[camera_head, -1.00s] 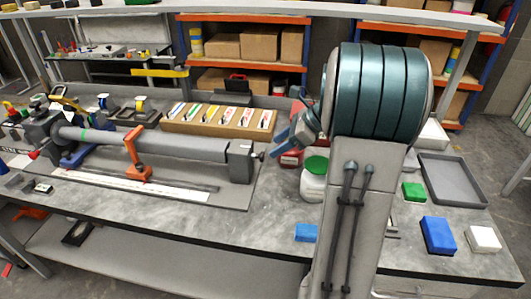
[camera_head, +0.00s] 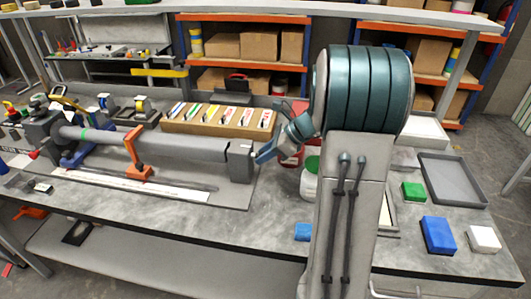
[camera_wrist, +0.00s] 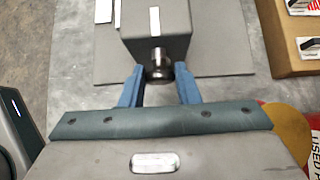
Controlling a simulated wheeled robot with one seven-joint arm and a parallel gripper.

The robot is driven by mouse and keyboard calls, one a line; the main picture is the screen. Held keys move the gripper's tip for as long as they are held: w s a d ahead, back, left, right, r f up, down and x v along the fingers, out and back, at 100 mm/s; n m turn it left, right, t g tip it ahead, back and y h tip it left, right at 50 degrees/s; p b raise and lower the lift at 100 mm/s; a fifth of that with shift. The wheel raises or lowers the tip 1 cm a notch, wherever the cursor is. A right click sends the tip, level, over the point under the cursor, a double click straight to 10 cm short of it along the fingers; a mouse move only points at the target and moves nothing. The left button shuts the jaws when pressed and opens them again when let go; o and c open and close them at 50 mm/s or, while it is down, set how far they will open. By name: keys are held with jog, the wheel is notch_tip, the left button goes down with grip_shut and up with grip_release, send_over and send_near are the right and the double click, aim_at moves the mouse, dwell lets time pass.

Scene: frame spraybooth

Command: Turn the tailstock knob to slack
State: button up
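The tailstock (camera_head: 240,160) is the grey block at the right end of the long frame-holding fixture on the bench; it also shows at the top of the wrist view (camera_wrist: 156,32). Its knob (camera_wrist: 158,66) is a dark, round metal piece sticking out of the block's end face. My gripper (camera_wrist: 159,78) is open, with one blue finger on each side of the knob and a gap showing on both sides. In the head view my gripper (camera_head: 262,155) is at the tailstock's right end, and the knob is hidden there.
A white jar with a green lid (camera_head: 311,172) and a red container (camera_head: 291,152) stand close right of my gripper. A box of labelled packets (camera_head: 218,121) lies behind the tailstock. An orange clamp (camera_head: 136,155) stands on the fixture. Blue (camera_head: 437,235) and white (camera_head: 483,238) blocks lie at right.

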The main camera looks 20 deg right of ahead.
jog(key=shift+f+b, duration=0.1)
jog(key=shift+b, duration=0.45)
jog(key=n+t+h+b, duration=0.1)
jog(key=n+t+b, duration=0.1)
jog(key=b, duration=0.7)
jog(key=f+n+t+h+b, duration=0.1)
jog(key=t+b, duration=0.3)
jog(key=b, duration=0.6)
jog(key=s+n+t+h+b, duration=0.1)
jog(key=n+t+b, duration=0.1)
jog(key=b, duration=0.8)
jog(key=shift+a+f+n+t+h, duration=0.2)
jog(key=shift+a+n+t+h, duration=0.1)
jog(key=shift+a+t+h, duration=0.1)
jog(key=shift+b, duration=1.1)
jog(key=shift+r+n+t+b, duration=0.3)
jog(key=shift+n+t+b, duration=0.2)
jog(key=shift+b, duration=0.65)
jog(key=o, duration=0.9)
jog(key=shift+s, duration=0.1)
jog(key=shift+o, duration=0.2)
